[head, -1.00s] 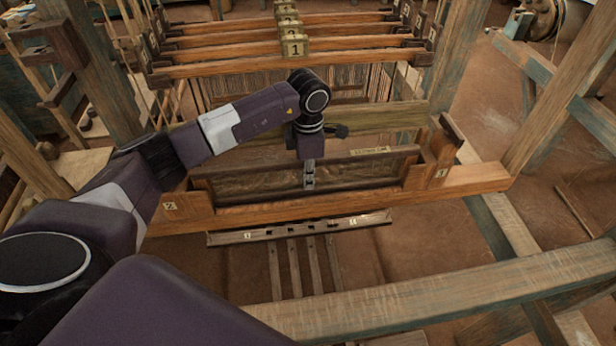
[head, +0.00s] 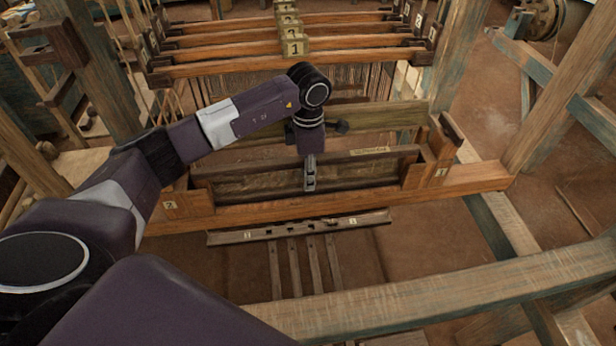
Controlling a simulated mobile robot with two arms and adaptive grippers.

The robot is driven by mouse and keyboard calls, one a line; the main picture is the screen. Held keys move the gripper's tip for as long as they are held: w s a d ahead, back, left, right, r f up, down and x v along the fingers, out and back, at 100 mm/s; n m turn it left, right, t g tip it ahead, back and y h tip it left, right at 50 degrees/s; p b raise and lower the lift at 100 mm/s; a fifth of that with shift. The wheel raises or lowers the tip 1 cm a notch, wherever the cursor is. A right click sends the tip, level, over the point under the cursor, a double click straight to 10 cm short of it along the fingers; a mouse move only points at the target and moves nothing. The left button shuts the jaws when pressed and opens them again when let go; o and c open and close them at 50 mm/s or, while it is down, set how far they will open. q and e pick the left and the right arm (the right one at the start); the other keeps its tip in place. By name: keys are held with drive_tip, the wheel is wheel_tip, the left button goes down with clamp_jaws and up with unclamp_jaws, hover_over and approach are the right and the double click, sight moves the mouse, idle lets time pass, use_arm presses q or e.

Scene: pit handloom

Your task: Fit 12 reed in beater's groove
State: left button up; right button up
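The beater is a wooden frame in the middle of the head view, with a long orange-brown lower beam (head: 345,205) and end blocks numbered 2 and 1. A dark wooden bar with a small pale label (head: 370,151) runs across between the end blocks. A brown panel (head: 250,185) shows below this bar; I cannot tell for certain which part is the reed. My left gripper (head: 310,186) points down in front of the dark bar and panel, near the middle. Its fingers look close together, but what lies between them is too small to tell. My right gripper is not in view.
Several heddle bars with number tags (head: 293,48) hang behind the beater. A slotted bar (head: 300,228) with several slats lies below it. A thick loom beam (head: 450,285) crosses the front right. Posts stand at both sides.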

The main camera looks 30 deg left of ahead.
use_arm(q)
wheel_tip(320, 180, up, 11)
drive_tip(key=shift+f, duration=0.1)
wheel_tip(320, 180, up, 7)
drive_tip(key=p, duration=0.4)
idle(0.4)
drive_tip(key=shift+s+f, duration=0.1)
idle(0.4)
